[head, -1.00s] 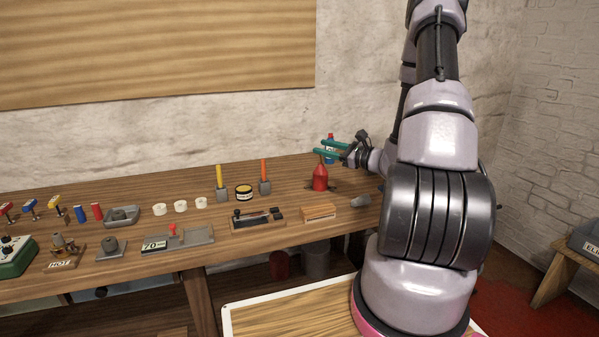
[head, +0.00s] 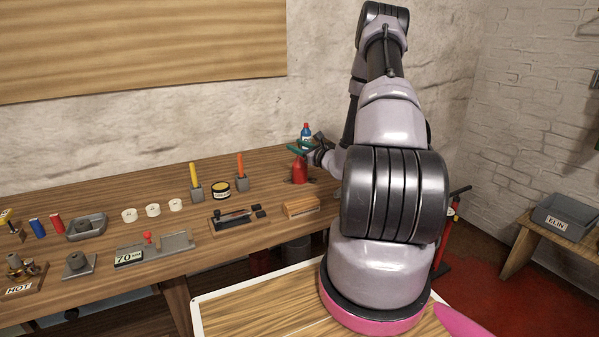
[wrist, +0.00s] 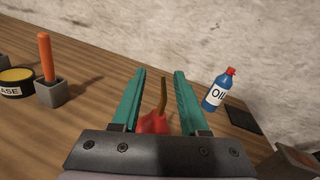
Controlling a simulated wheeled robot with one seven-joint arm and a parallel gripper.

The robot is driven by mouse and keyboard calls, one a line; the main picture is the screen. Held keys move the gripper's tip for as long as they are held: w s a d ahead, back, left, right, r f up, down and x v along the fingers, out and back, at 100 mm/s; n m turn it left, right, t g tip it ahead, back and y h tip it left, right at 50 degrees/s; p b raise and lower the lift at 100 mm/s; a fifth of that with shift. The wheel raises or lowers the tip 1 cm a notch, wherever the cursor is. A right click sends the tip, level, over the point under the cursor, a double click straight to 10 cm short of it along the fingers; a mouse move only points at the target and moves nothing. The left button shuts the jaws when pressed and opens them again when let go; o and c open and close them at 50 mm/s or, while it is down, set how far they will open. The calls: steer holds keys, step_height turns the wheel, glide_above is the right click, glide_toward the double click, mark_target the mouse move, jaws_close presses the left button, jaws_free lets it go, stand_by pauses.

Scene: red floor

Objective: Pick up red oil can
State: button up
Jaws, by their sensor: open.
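The red oil can (head: 299,172) stands on the wooden workbench (head: 262,208), near its right end. In the wrist view the can (wrist: 153,124) shows its red top and thin brass spout, between my two fingers. My gripper (wrist: 158,75) is open, with teal fingers on either side of the spout and not touching it as far as I can see. In the head view my gripper (head: 301,149) is at the height of the can's top. The can's lower body is hidden in the wrist view by the gripper's palm.
A blue oil bottle (wrist: 216,92) with a red cap stands close to the right of my fingers. An orange-handled tool in a grey block (wrist: 48,75) and a grease tin (wrist: 16,82) stand to the left. A wooden block (head: 301,206) lies in front of the can.

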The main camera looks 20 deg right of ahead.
steer(key=shift+x, duration=1.35)
steer(key=shift+d, duration=0.1)
jaws_close()
